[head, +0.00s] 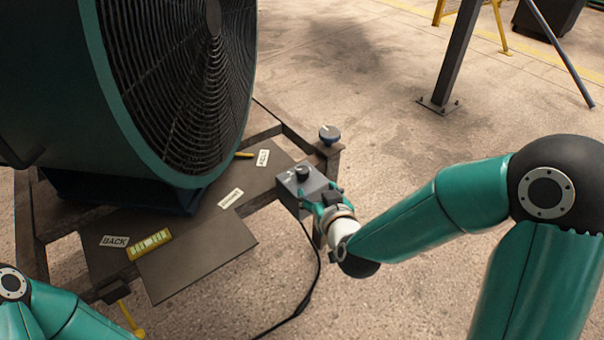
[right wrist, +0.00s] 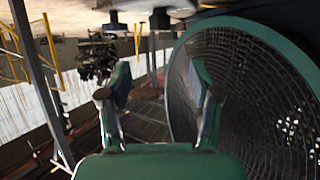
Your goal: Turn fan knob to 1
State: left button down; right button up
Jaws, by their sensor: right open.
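The fan (head: 190,90), a large drum with a dark grille and green rim, stands at the left; its grille also fills the right of the right wrist view (right wrist: 250,90). A grey control box (head: 306,188) with a black knob (head: 303,171) on top sits at the right end of the fan's stand. The knob's setting is too small to read. My right gripper (head: 322,202) is beside the box's right front edge; contact cannot be told. In the right wrist view its two fingers (right wrist: 160,85) are apart with nothing between them. My left gripper is out of view.
A black cable (head: 313,280) hangs to the floor. A post (head: 455,60) stands behind; the floor between is clear.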

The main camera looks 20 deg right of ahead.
aim_at(304, 172)
jog(key=x, duration=1.4)
jog(key=shift+w+f+b, duration=0.2)
jog(key=shift+f+b, duration=0.05)
jog(key=shift+b, duration=0.05)
jog(key=shift+a, duration=0.1)
jog(key=shift+c, duration=0.3)
jog(key=c, duration=1.1)
